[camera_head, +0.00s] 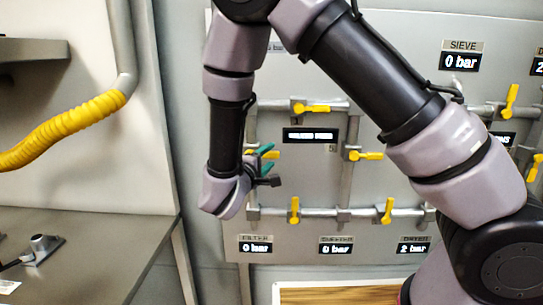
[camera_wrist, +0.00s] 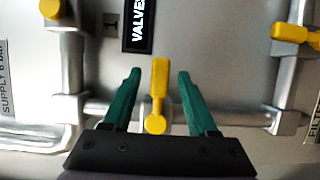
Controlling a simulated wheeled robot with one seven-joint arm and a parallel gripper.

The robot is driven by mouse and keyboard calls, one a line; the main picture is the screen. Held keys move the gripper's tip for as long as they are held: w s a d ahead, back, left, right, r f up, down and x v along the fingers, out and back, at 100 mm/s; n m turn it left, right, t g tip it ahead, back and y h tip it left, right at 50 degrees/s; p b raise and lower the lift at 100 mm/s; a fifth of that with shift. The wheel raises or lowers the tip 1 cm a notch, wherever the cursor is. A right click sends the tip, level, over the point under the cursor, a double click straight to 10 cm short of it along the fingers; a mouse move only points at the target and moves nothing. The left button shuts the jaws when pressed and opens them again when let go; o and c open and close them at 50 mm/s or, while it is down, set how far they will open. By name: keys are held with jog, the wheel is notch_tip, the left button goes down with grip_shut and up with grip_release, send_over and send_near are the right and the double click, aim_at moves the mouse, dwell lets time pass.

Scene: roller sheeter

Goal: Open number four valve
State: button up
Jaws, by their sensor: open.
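My gripper (camera_wrist: 158,82) is open, with its green fingers on either side of a yellow valve handle (camera_wrist: 159,95). Clear gaps show between the handle and both fingers, and the handle lies across its grey pipe. In the head view my gripper (camera_head: 268,161) is at the left side of the panel, partly covering this valve (camera_head: 250,155). Other yellow valves are at the top (camera_head: 312,108), right (camera_head: 366,156), bottom left (camera_head: 295,210) and bottom right (camera_head: 387,210).
The valves sit on grey pipes on a pale panel (camera_head: 315,180) with black displays, one reading 0 bar (camera_head: 461,62). More valves (camera_head: 511,100) are at the far right. A grey counter (camera_head: 100,235) and a yellow hose (camera_head: 65,130) are at the left.

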jog(key=shift+x, duration=1)
jog(key=shift+c, duration=0.3)
grip_shut()
dwell(0.5)
